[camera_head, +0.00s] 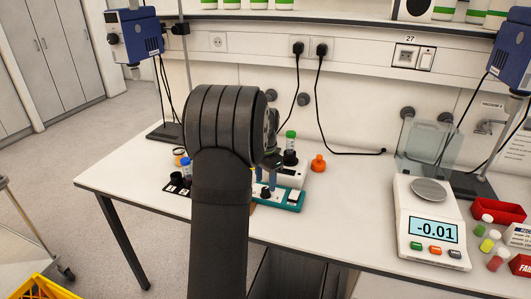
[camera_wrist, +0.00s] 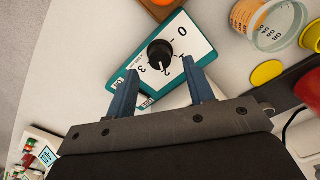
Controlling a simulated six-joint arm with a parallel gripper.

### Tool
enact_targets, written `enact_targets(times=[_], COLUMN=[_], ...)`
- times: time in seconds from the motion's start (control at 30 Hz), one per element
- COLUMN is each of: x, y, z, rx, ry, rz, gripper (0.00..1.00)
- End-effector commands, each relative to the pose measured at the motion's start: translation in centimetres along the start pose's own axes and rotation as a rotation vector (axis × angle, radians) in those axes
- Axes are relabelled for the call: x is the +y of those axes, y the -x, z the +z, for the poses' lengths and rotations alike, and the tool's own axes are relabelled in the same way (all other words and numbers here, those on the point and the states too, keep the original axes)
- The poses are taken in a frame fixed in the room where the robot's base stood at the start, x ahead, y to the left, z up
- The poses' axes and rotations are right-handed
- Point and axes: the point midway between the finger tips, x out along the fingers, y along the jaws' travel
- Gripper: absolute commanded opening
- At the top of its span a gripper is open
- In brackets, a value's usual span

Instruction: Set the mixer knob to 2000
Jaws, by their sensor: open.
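The mixer is a teal box with a white face (camera_wrist: 199,42) in the wrist view, marked with 0 and numbers up to 3. Its round black knob (camera_wrist: 160,52) has a small pale mark on its lower side, toward the 2; the exact setting is too small to read. In the head view the teal mixer (camera_head: 291,206) sits on the bench with its knob (camera_head: 266,193) on top. My gripper (camera_wrist: 160,68) is open and empty, pointing down, with its blue fingers on either side below the knob in the picture. Contact with the knob does not show.
A scale (camera_head: 430,250) reading -0.01 and a red tray (camera_head: 498,211) are at right. The bench between flask and scale is clear.

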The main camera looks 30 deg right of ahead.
Motion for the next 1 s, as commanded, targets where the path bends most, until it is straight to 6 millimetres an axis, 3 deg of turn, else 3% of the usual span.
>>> enact_targets(times=[0.3,0.5,0.7,1.0], x=[-0.1,0.0,0.0,0.0], y=[8.1,11.9,13.7,13.9], z=[-0.1,0.0,0.0,0.0], rx=[0.004,0.002,0.000,0.000], ry=[0.000,0.000,0.000,0.000], rz=[-0.003,-0.002,0.000,0.000], gripper=[0.48,0.48,0.48,0.48])
